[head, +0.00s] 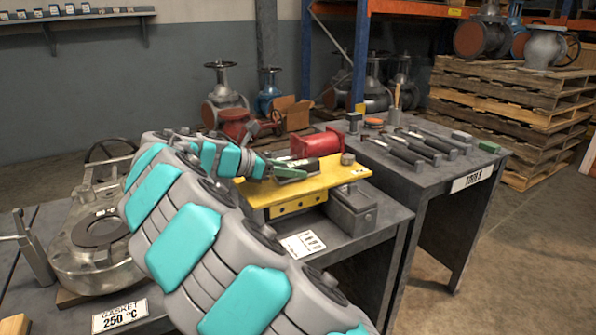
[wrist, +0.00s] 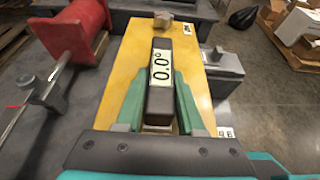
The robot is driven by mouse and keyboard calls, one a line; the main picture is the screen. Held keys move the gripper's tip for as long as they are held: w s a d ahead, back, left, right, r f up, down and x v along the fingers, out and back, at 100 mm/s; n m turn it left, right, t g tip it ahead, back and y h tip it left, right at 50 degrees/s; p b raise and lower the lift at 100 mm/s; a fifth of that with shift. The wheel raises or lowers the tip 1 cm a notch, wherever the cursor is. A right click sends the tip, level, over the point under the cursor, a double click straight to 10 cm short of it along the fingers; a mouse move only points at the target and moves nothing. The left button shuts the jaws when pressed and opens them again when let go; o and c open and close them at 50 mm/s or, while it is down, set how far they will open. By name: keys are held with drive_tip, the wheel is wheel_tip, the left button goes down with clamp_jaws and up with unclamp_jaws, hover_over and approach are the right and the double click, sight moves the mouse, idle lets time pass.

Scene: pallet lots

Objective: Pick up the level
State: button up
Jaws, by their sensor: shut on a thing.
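The level (wrist: 159,98) is a small dark bar with a pale display reading 0.0°. In the wrist view it lies lengthwise between the two green fingers of my gripper (wrist: 159,85), which is shut on its sides. The level is over the yellow plate (wrist: 112,72); I cannot tell whether it still touches it. In the head view my gripper (head: 294,168) is low over the yellow plate (head: 330,179), and the level (head: 304,163) is partly hidden by the fingers.
A red cylinder (head: 316,143) lies behind the plate. A grey block (head: 352,209) stands at its front right, and a small knob (head: 348,159) is on its far corner. A flanged valve body (head: 95,262) is at left. The right-hand table (head: 440,180) carries several tools.

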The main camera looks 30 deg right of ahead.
clamp_jaws()
